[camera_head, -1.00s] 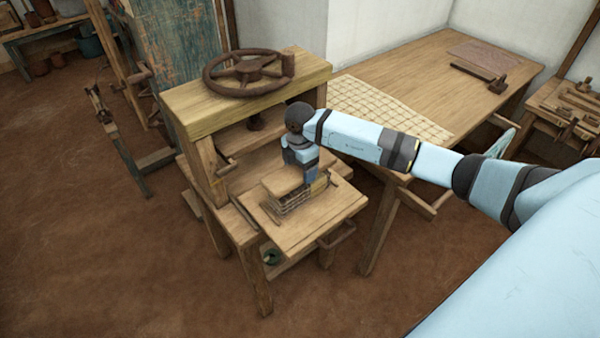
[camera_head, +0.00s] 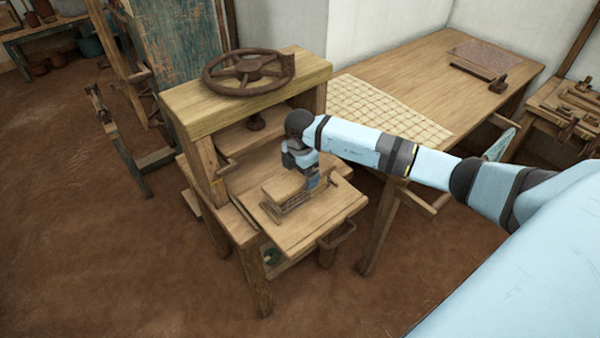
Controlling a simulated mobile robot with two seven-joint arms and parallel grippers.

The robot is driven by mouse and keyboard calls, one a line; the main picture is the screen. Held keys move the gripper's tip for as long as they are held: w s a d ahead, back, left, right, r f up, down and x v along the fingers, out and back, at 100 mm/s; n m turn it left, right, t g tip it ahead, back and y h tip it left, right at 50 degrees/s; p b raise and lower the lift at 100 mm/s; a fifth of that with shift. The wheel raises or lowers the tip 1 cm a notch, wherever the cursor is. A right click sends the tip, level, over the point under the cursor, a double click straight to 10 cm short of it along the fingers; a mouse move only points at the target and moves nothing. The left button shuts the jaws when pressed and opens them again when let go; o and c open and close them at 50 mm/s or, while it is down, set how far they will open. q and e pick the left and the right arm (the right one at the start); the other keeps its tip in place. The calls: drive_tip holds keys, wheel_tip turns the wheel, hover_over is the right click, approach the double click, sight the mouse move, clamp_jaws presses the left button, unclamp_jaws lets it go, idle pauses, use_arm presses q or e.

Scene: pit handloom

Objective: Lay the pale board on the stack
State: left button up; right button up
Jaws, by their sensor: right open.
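The pale board (camera_head: 283,186) lies flat on top of the stack (camera_head: 291,205), which rests on the sliding wooden tray (camera_head: 303,233) at the front of the press. My right gripper (camera_head: 312,184) is at the right end of the board, its jaws pointing down and open. Whether the fingers still touch the board is too small to tell. The far side of the stack is hidden by the board and my gripper. My left gripper is out of view.
The wooden press (camera_head: 250,97) with its rusty handwheel (camera_head: 249,70) stands just behind the stack. A table (camera_head: 440,75) with a checked cloth (camera_head: 385,107) is at the right, partly under my arm.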

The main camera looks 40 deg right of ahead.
sight(300, 175)
wheel_tip(300, 175, up, 11)
drive_tip(key=s+a+f+n+y, duration=0.2)
drive_tip(key=a+y, duration=0.1)
drive_tip(key=a, duration=0.3)
drive_tip(key=s+a+f+n+y, duration=0.2)
drive_tip(key=s+a+f+y, duration=0.1)
drive_tip(key=a, duration=0.4)
drive_tip(key=s+a+r+m+t+y, duration=0.2)
drive_tip(key=s+a+m+t+y, duration=0.15)
drive_tip(key=a+y, duration=0.25)
drive_tip(key=s+a+r+m+t+y, duration=0.2)
drive_tip(key=s+a+t+y, duration=0.1)
drive_tip(key=a+t+y, duration=0.25)
drive_tip(key=s+d+f+m+t+h, duration=0.1)
drive_tip(key=s+d+f+m+h, duration=0.2)
drive_tip(key=s+f+m+h, duration=0.4)
drive_tip(key=s+d+f+m+h, duration=0.4)
drive_tip(key=s+f+m+h, duration=0.3)
drive_tip(key=f, duration=0.4)
drive_tip(key=shift+s+f+m+t, duration=0.35)
drive_tip(key=shift+s+m+t, duration=0.1)
drive_tip(key=shift+s, duration=0.15)
